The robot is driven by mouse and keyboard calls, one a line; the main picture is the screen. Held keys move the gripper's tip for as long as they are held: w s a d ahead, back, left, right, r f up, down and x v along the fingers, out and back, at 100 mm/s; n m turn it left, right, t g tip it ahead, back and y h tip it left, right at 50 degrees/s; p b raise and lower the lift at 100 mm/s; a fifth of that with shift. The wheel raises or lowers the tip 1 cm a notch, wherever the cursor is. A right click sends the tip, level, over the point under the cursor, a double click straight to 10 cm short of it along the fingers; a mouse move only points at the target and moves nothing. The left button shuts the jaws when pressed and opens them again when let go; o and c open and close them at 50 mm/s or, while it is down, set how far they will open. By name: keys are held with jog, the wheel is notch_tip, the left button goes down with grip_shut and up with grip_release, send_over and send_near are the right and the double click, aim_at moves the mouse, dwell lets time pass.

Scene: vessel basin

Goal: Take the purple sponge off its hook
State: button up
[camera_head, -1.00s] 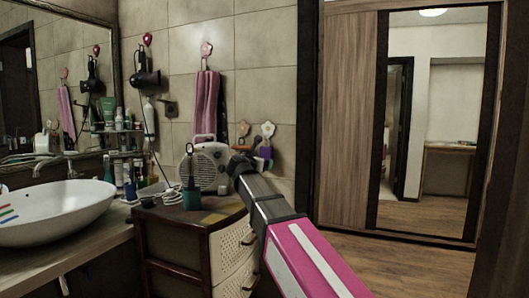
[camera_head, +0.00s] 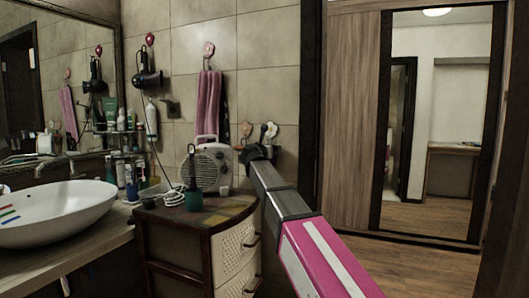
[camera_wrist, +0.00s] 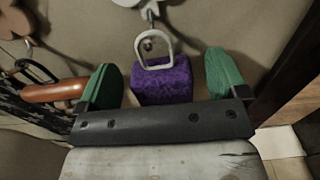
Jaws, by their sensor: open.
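The purple sponge (camera_wrist: 165,82) hangs against the wall in the wrist view, with a pale metal loop (camera_wrist: 146,64) at its top. The loop hangs from a small hook (camera_wrist: 151,12) on a white flower-shaped holder. My gripper (camera_wrist: 164,74) is open, with one green fingertip pad on each side of the sponge. A gap shows on the left, and a wider one on the right. In the head view my gripper (camera_head: 258,153) is at the wall below the white flower holder (camera_head: 269,131) and hides the sponge.
A brown-handled item (camera_wrist: 55,91) hangs close to the left finger in the wrist view. A pink towel (camera_head: 209,100) hangs on the wall. A wooden wardrobe (camera_head: 351,120) is on the right.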

jog(key=shift+w+d, duration=0.2)
jog(key=shift+w, duration=0.35)
jog(key=c, duration=1)
jog(key=shift+r, duration=0.1)
jog(key=shift+r, duration=0.7)
jog(key=shift+s, duration=0.1)
